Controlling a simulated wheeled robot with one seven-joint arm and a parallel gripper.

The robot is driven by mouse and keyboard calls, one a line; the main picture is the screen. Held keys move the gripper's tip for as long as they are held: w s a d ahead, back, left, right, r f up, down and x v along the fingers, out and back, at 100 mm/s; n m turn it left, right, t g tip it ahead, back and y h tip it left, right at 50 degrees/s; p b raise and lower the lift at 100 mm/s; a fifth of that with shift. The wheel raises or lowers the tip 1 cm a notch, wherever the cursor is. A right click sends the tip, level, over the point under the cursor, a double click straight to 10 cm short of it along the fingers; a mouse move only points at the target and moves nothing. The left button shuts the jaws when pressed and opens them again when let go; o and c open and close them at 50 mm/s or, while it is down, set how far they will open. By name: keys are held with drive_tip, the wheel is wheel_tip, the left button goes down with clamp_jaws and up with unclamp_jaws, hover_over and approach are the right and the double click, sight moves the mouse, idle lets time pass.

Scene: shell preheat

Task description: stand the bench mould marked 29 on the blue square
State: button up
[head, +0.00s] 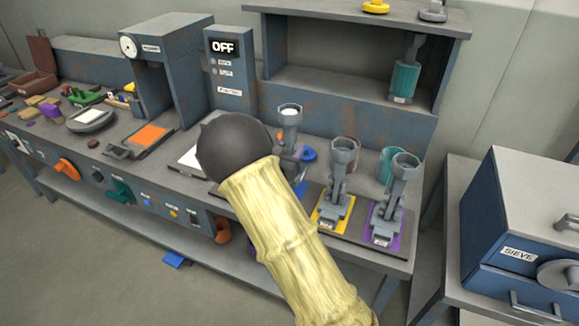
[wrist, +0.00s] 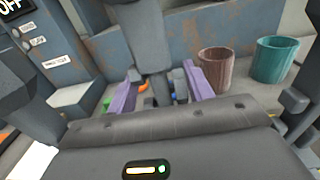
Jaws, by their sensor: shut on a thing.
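My gripper (wrist: 162,92) is shut on a grey bench mould (wrist: 150,45), with a purple finger on either side of it. In the head view this mould (head: 290,118) stands upright with a pale top, partly behind my wrist; its number is not readable. The blue square (head: 313,191) shows only as a small strip beside my arm, mostly hidden. I cannot tell whether the held mould touches the bench. One similar mould (head: 343,160) stands on the yellow square (head: 322,224), and another (head: 401,172) on the purple square (head: 379,240); their tags are too small to read.
Behind the moulds stand a brownish cup (wrist: 213,72) and a teal cup (wrist: 274,60). A blue ring (head: 308,155) lies near the held mould. The shelf unit (head: 345,97) rises behind. A sieve box (head: 520,235) stands on a separate table at right.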

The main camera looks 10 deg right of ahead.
drive_tip(key=shift+a+f, duration=0.25)
drive_tip(key=shift+f, duration=0.25)
drive_tip(key=shift+s, duration=0.15)
drive_tip(key=shift+d+f, duration=0.1)
drive_tip(key=shift+d, duration=0.2)
drive_tip(key=shift+a+f, duration=0.1)
drive_tip(key=shift+f, duration=1.7)
drive_tip(key=shift+f, duration=0.15)
drive_tip(key=o, duration=1.3)
